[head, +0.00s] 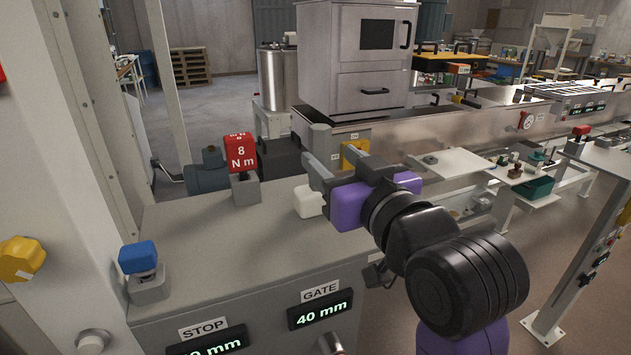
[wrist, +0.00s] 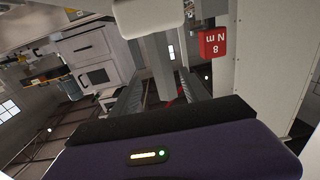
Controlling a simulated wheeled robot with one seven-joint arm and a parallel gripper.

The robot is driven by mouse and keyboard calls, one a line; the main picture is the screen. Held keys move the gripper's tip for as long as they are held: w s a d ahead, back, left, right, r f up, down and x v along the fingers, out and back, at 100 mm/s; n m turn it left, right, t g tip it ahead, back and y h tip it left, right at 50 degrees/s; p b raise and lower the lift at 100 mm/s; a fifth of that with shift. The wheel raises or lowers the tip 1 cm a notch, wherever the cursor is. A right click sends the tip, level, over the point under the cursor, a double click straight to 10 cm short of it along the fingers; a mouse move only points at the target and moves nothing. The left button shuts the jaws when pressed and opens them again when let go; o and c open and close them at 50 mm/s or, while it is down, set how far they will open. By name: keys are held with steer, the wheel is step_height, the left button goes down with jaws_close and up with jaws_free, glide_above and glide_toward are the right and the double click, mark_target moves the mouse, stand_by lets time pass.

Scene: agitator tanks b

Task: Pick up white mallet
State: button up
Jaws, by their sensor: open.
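A white block with rounded edges (head: 308,201), which looks like the head of the white mallet, shows above the grey cabinet top, just left of my gripper. In the wrist view a white block (wrist: 148,16) shows at the top edge, cut off by the frame. My gripper (head: 318,165) is open, with its grey fingers pointing left and away over the cabinet top.
A red block marked 8 N m (head: 241,153) stands on a grey mount at the cabinet's back edge. A blue-topped knob (head: 138,257) is at the left front. The cabinet top (head: 215,240) between them is clear. A long steel conveyor (head: 455,118) lies behind.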

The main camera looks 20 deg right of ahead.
steer(key=w, duration=0.2)
steer(key=w+p, duration=0.1)
steer(key=w, duration=0.3)
steer(key=shift+w+a+r+p, duration=0.2)
steer(key=shift+w+a+p, duration=0.1)
steer(key=shift+w+a, duration=0.1)
jaws_close()
stand_by(1.1)
